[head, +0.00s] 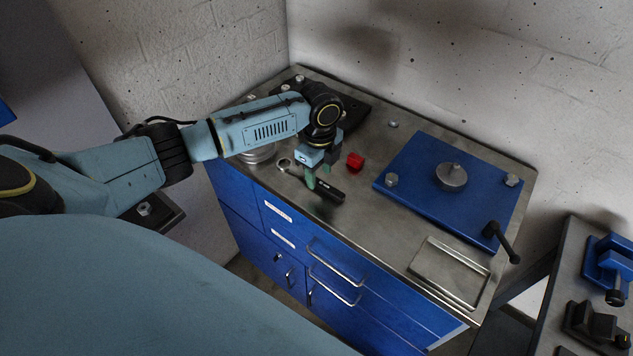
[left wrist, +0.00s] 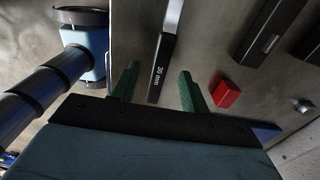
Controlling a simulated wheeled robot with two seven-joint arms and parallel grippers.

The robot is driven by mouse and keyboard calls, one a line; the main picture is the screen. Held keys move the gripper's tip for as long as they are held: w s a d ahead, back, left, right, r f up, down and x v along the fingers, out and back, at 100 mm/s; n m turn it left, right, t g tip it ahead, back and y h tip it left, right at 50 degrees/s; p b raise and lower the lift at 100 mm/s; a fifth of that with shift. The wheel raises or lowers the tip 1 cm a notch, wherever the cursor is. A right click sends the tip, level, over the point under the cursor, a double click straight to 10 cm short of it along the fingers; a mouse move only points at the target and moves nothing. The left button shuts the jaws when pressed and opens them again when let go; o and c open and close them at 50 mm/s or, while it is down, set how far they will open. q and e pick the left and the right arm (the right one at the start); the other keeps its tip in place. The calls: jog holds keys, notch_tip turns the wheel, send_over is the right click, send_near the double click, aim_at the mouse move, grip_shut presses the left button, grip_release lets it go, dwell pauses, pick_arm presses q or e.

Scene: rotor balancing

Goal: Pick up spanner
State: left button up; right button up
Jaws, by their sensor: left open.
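The spanner (head: 330,191) lies on the metal bench top near its front edge. It has a black handle and a shiny ring end toward the left. My left gripper (head: 317,180) is above it with green fingers pointing down, hiding the spanner's middle. In the left wrist view the spanner's black handle (left wrist: 160,70), marked "36 mm", shows between the two open, spread fingers. The fingers look apart from the handle; I cannot tell how far above it they are. My right gripper is not in view.
A red block (head: 355,160) sits close to the gripper's right. A blue plate (head: 420,165) with a metal hub (head: 451,177) lies further right. A shallow tray (head: 449,272) is at the front right. Round metal parts (head: 258,153) stand left of the spanner.

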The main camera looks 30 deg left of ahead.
pick_arm(q)
jog(key=shift+f, duration=1.3)
grip_shut()
